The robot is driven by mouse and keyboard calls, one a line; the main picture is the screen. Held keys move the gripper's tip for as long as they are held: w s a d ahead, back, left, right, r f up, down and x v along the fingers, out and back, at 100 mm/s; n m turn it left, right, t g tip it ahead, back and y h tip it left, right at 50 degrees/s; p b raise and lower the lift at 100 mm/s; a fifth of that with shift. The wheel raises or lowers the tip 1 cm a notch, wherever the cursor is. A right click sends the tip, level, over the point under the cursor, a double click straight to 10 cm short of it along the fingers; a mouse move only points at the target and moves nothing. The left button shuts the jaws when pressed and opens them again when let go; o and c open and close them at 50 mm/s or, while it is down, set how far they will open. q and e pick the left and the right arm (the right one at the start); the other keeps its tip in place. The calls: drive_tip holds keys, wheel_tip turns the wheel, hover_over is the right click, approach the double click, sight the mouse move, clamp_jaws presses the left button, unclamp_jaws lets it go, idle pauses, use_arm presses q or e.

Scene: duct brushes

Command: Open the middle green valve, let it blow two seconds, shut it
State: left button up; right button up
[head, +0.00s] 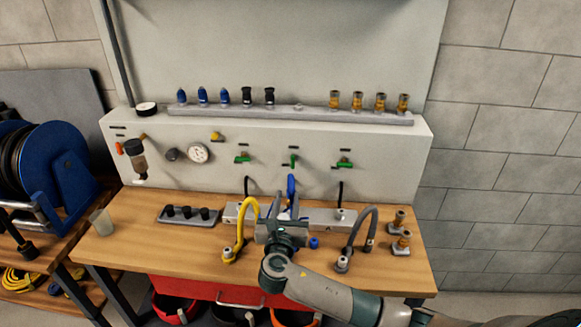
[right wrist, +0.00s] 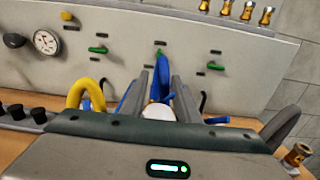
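The middle green valve (head: 292,160) is on the pale panel, between a left green valve (head: 242,158) and a right green valve (head: 344,162). In the right wrist view the middle valve (right wrist: 160,52) is just beyond the fingertips, above the arched blue hose (right wrist: 161,68). My right gripper (head: 284,212) is over the bench, in front of and below the valve, not touching it. Its two fingers (right wrist: 163,82) stand apart; blue and white parts show between them, and I see no clear grip on these. The blue hose also shows in the head view (head: 291,184). My left gripper is not in view.
A yellow hose (head: 252,208) and a dark grey hose (head: 372,222) arch on either side of my right gripper. Brass fittings (head: 400,242) stand at the bench's right. A black-knobbed tray (head: 188,216) and a cup (head: 101,222) are at left. A gauge (head: 198,153) is on the panel.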

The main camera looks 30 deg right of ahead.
drive_tip(key=p, duration=0.4)
approach(293, 162)
drive_tip(key=x, duration=0.7)
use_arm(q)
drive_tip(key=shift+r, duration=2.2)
use_arm(e)
drive_tip(key=shift+x, duration=0.95)
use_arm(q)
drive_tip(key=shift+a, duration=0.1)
use_arm(e)
clamp_jaws()
